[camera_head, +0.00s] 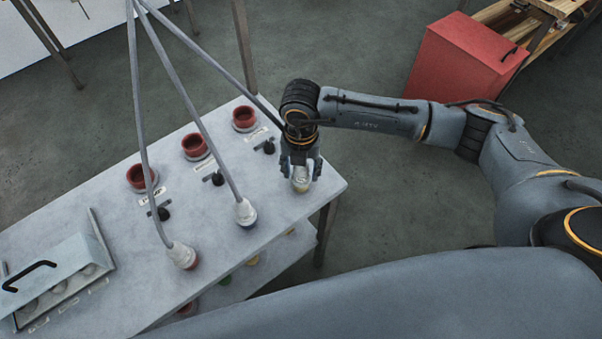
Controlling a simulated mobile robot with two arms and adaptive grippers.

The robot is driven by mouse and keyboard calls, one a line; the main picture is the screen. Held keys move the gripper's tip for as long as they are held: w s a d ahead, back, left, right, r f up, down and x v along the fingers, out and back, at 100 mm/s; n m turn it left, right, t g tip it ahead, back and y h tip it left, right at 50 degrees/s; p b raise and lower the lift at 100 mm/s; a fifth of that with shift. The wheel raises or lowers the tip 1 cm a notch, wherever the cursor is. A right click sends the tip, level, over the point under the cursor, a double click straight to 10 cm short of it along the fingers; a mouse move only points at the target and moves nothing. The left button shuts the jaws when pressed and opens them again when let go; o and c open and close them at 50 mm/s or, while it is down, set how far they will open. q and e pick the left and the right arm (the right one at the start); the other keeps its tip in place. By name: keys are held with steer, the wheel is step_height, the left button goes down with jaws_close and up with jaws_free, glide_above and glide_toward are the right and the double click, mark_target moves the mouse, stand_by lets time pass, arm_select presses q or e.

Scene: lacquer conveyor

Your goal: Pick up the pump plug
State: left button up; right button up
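Three pale plugs on grey cables are at the grey table (118,278). One plug (183,256) stands near the front edge, and another plug (245,212) stands to its right. A third plug (301,181) is at the right end, between the fingers of my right gripper (301,172). The fingers point down around this plug; I cannot tell whether they press on it. Its cable passes behind my wrist. Labels by the sockets are too small to read, so I cannot tell which plug is the pump's. My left gripper is not in view.
Three red round sockets (194,146) line the table's back, with black valve-like handles (214,179) before them. A grey box with a black handle (52,274) is at the left. A red cabinet (462,62) stands beyond my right arm. Cables hang across the tabletop.

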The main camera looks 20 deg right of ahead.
jaws_close()
steer(key=shift+r, duration=0.15)
